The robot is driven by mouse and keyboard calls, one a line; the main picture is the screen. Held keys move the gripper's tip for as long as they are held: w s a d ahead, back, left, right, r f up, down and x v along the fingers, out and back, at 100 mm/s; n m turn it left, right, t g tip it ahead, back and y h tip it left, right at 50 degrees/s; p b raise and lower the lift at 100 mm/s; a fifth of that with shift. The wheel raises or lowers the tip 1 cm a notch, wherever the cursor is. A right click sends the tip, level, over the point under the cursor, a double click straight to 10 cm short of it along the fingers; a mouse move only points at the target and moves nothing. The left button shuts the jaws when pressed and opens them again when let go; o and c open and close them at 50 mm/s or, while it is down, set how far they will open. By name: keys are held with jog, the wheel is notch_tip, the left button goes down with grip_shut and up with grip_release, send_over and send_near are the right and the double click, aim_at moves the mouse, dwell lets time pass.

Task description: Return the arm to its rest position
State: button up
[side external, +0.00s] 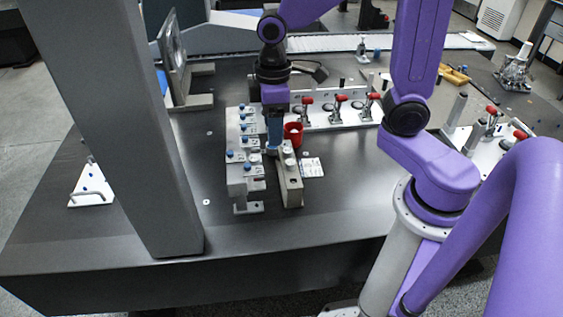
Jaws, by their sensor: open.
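My gripper (274,132) hangs below my purple arm over the middle of the dark table (160,215). Its jaws point down, close to a grey block fixture with blue knobs (238,155) on the left and a beige-grey block (290,183) just in front. The jaws are open, though the fingertips are small and partly hidden among these parts. I cannot tell whether they touch anything.
A red cup (293,134) stands right of my gripper. Behind it is a plate with red-handled clamps (338,108). A grey column (125,120) rises at the left, near a white triangular bracket (92,187).

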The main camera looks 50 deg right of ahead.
jog(key=s+d+n, duration=0.2)
jog(key=s+n, duration=0.1)
jog(key=s, duration=1.5)
jog(key=shift+d+r, duration=0.2)
jog(key=shift+d, duration=0.1)
dwell(0.5)
